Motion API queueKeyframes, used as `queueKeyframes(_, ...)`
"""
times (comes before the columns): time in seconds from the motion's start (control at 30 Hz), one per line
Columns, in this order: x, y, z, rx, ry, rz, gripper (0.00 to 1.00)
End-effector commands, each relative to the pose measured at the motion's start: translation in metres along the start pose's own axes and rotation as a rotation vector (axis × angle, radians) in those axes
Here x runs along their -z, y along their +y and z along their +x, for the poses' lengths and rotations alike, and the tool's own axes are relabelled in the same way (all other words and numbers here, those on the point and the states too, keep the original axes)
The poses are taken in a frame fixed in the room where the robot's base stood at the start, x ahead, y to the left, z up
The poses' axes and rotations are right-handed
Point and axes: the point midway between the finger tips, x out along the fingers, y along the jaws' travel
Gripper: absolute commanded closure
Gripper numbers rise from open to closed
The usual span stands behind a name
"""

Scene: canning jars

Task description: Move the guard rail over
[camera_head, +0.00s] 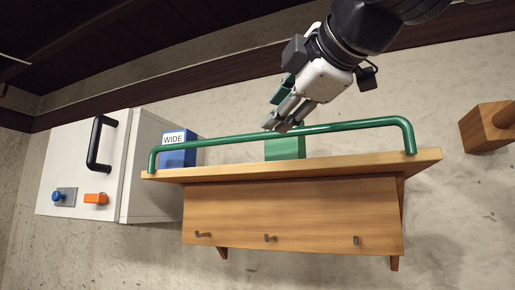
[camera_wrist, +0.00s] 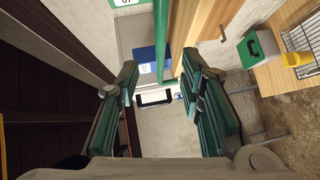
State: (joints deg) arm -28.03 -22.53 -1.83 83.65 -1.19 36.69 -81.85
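The green guard rail (camera_head: 330,127) runs along the front of a wooden wall shelf (camera_head: 300,167), its ends bent down to the board. My gripper (camera_head: 277,121) is at the rail near its middle, coming from above. In the wrist view my gripper (camera_wrist: 161,74) is open, with a green-padded finger on each side. The rail (camera_wrist: 162,35) shows between the fingers, nearer the middle than either finger; I see no finger closed on it. Contact cannot be told. A green box (camera_head: 286,148) stands behind the rail, and a blue box (camera_head: 178,156) labelled WIDE stands near its left end.
A white cabinet (camera_head: 85,170) with a black handle (camera_head: 95,145) is to the left. Small hooks (camera_head: 270,238) hang under the shelf. A wooden block (camera_head: 487,127) is on the wall at right.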

Motion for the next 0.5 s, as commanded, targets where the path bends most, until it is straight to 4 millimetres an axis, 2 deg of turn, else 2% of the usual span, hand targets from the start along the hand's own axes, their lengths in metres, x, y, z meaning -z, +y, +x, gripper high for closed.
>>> queueKeyframes(0.5,-0.001,-0.001,0.097,0.004,-0.003,0.004,0.65)
